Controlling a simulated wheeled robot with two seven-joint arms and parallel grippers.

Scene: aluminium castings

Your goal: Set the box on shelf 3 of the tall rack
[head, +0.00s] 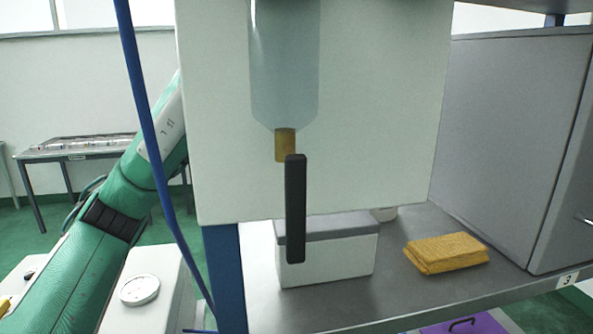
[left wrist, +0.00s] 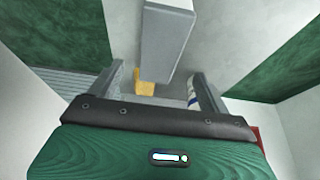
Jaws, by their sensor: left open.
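A white box with a grey top (head: 328,262) sits on the grey shelf (head: 420,303), whose front edge carries a label 3 (head: 567,280). A large white panel and a black upright bar hide part of the box. My left arm (head: 120,200) rises from the left in the head view and goes behind the white panel, so its gripper is hidden there. In the left wrist view my left gripper (left wrist: 158,88) is open. A pale grey block (left wrist: 165,38) shows beyond its fingers; I cannot tell whether it is the box. My right gripper is not in view.
The white panel (head: 215,120) with a bottle shape (head: 285,70) and black bar (head: 295,210) hangs close in front. A folded yellow cloth (head: 446,252) lies right of the box, beside a grey cabinet (head: 500,150). A blue post (head: 226,280) stands at the shelf's left.

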